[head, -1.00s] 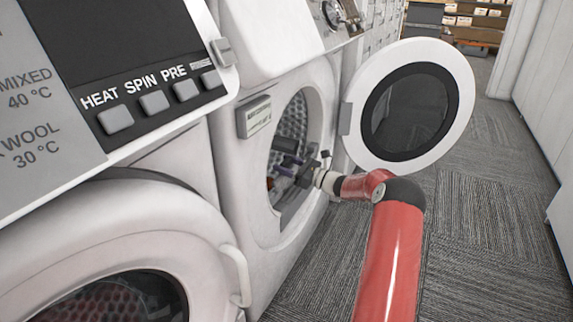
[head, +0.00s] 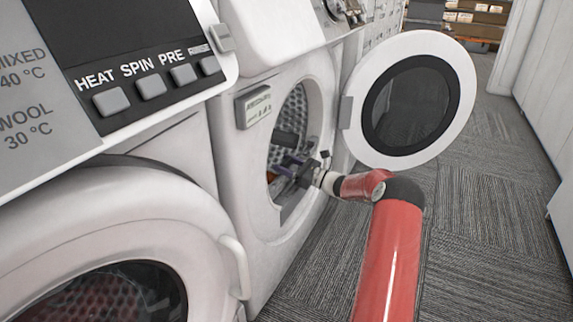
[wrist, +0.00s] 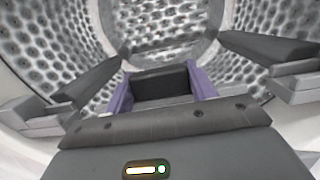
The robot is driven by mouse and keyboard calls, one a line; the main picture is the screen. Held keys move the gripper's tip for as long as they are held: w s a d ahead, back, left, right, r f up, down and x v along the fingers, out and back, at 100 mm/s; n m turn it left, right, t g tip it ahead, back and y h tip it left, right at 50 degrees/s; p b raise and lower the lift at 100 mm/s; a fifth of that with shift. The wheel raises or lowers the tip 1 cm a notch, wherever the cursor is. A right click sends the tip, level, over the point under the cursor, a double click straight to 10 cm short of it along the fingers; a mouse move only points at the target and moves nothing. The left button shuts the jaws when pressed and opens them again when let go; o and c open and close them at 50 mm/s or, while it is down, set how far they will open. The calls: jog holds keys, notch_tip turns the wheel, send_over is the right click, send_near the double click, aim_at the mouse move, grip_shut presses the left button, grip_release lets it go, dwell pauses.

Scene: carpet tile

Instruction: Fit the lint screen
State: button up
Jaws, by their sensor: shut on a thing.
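My gripper (head: 288,168) reaches through the open round door of the middle washer (head: 255,190) into the drum. In the wrist view, its two purple fingers (wrist: 162,88) are shut on a dark grey block with a lighter front, which looks like the lint screen (wrist: 160,84). The block lies level between the fingers, in front of the perforated drum wall (wrist: 165,48). The wrist view does not show clearly whether it touches the drum. No seat for the screen can be made out for sure; the gripper's dark body covers the bottom of the wrist view.
Grey raised bars stand in the drum at left (wrist: 85,88) and right (wrist: 268,47). The open washer door (head: 410,100) hangs right of the opening. A second washer with a shut door (head: 120,295) is at the near left. Carpeted floor (head: 480,230) is clear at right.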

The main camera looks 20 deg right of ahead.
jog(key=shift+f, duration=0.95)
jog(key=o, duration=1.4)
jog(key=shift+f+b, duration=0.1)
jog(key=shift+b, duration=0.2)
jog(key=shift+c, duration=0.2)
jog(key=p+v, duration=0.1)
jog(key=v, duration=0.6)
jog(key=shift+s+d, duration=0.3)
